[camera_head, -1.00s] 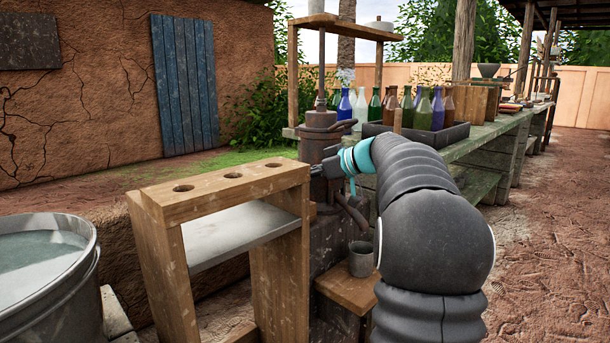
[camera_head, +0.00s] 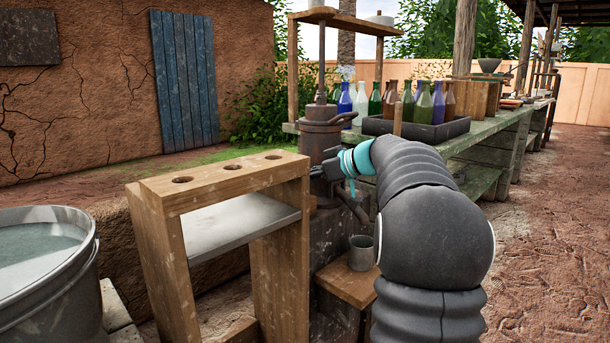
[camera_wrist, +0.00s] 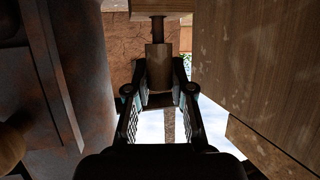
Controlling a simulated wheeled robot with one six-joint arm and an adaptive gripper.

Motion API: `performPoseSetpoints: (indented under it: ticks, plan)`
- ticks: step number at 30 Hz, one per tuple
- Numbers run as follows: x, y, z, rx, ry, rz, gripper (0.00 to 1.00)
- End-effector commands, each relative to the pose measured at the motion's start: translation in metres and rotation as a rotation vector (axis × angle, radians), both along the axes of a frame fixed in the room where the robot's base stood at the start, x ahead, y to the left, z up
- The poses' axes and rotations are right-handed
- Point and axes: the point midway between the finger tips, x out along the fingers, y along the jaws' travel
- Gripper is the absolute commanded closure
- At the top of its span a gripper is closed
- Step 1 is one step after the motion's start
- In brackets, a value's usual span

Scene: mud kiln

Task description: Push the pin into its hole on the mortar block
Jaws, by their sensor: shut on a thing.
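The rusty dark mortar (camera_head: 318,140) stands at centre in the head view, above a dark block (camera_head: 330,240) partly hidden by the wooden stand. My gripper (camera_head: 326,170) is close beside the mortar, its tips hard to make out there. In the wrist view, my gripper (camera_wrist: 158,93) is shut on a short wooden piece (camera_wrist: 159,62) with a thin dark rod at its upper end; it looks like the pin. The rod reaches towards a wooden part (camera_wrist: 160,7) at the top edge. I cannot see the hole or tell whether the pin sits in it.
The wooden stand with three holes (camera_head: 225,178) is close on the left. A small grey cup (camera_head: 361,253) sits on a low wooden ledge (camera_head: 345,283). Behind are a tray of bottles (camera_head: 455,130) and a long bench (camera_head: 490,142). A metal tub (camera_head: 80,275) is at far left.

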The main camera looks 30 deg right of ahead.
Motion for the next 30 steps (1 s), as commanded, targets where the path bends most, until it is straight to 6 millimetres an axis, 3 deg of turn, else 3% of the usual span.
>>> performPoseSetpoints:
  ticks: [28,29,30]
  plan:
    - [0.0,0.0,-0.021,0.0,0.001,0.001,1.0]
    - [0.0,0.0,-0.02,0.0,0.001,0.001,0.71]
    - [0.0,0.0,-0.02,0.0,0.001,0.001,0.61]
